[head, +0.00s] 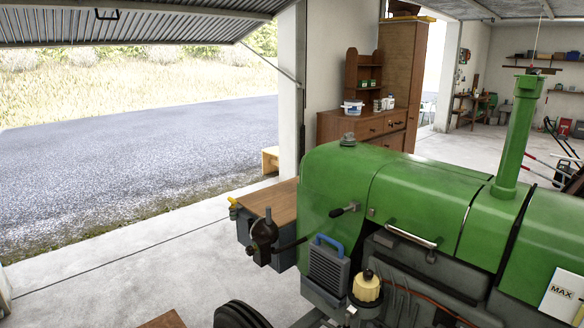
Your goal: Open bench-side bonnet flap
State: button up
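The green tractor bonnet (335,180) fills the right half of the head view. Its bonnet flap (420,205) on the side facing me is a curved green panel that lies shut, flush with the panels beside it. A bright metal handle (412,237) runs along the flap's lower edge. A small dark lever (345,209) sticks out from the panel to the left of the flap. My gripper is not in view, and nothing is seen touching the flap or its handle.
A green exhaust stack (517,135) rises from the bonnet. Below the flap are a blue-handled grey box (328,262) and a cream-capped container (367,287). A wooden-topped unit (270,201) with a dark fitting (262,238) stands left of the tractor. Concrete floor at lower left is mostly clear.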

aim_at(427, 208)
jog(key=i+l+z, duration=0.2)
jog(key=i+z, duration=0.5)
jog(key=z, duration=0.2)
jog(key=i+l, duration=0.05)
